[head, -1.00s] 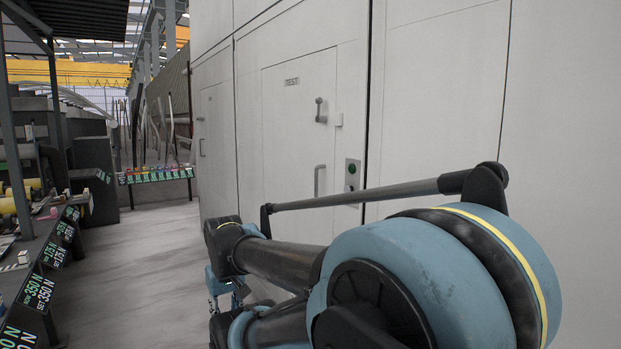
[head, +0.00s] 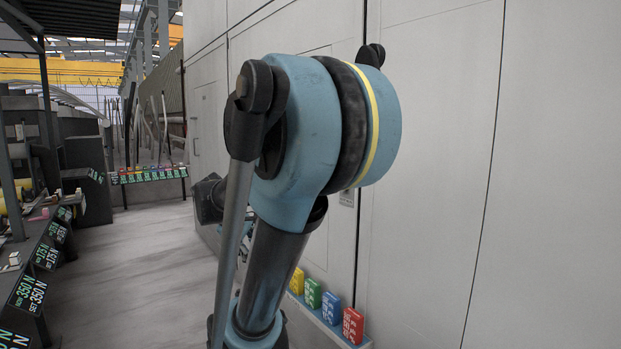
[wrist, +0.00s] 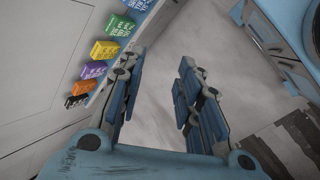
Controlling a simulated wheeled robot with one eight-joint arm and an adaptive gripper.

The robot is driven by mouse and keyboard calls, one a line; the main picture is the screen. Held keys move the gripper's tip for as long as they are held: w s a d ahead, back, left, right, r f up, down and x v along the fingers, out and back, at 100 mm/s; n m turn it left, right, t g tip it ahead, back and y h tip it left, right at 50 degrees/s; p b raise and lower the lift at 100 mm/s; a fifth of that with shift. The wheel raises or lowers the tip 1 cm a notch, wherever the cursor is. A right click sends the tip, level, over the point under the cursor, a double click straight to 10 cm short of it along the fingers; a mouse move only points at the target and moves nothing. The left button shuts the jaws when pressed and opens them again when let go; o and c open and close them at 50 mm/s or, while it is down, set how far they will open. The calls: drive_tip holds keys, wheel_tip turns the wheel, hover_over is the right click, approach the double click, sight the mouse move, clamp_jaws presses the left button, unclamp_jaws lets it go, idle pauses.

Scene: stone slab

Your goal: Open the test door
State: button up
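The test door (head: 318,240) is a pale panel set in the white wall in the head view. My raised arm covers most of it, including its sign, its latch and its bar handle. A small metal lock plate (head: 347,197) shows beside the door, just right of my arm. My gripper (wrist: 160,58) shows in the wrist view with its two blue and grey fingers apart and nothing between them. Grey floor lies beyond the fingers. No door handle shows in the wrist view, so I cannot tell its distance from the gripper.
Several coloured blocks, including a red one (head: 352,325), stand on a low blue ledge along the wall's foot. A yellow block (wrist: 104,50) is left of my fingers in the wrist view. Benches with number displays (head: 31,293) line the left. The floor aisle (head: 150,270) between is clear.

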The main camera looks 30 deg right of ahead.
drive_tip(key=w+d+r+n+g+h, duration=0.1)
drive_tip(key=w+d+r+n+h, duration=0.25)
drive_tip(key=w+d+r, duration=0.35)
drive_tip(key=w+d+r+n+g+h, duration=0.1)
drive_tip(key=w+d+r+n+h, duration=0.25)
drive_tip(key=w, duration=0.55)
drive_tip(key=w+d+r+n+g+h, duration=0.1)
drive_tip(key=w+d+r+n+h, duration=0.2)
drive_tip(key=w+d+r+h, duration=0.4)
drive_tip(key=s+d+y, duration=0.1)
drive_tip(key=d+y, duration=0.1)
drive_tip(key=d, duration=1.3)
drive_tip(key=shift+s+d+f+n, duration=0.2)
drive_tip(key=shift+f+n, duration=0.1)
drive_tip(key=shift+f, duration=0.1)
drive_tip(key=shift+c, duration=0.6)
clamp_jaws()
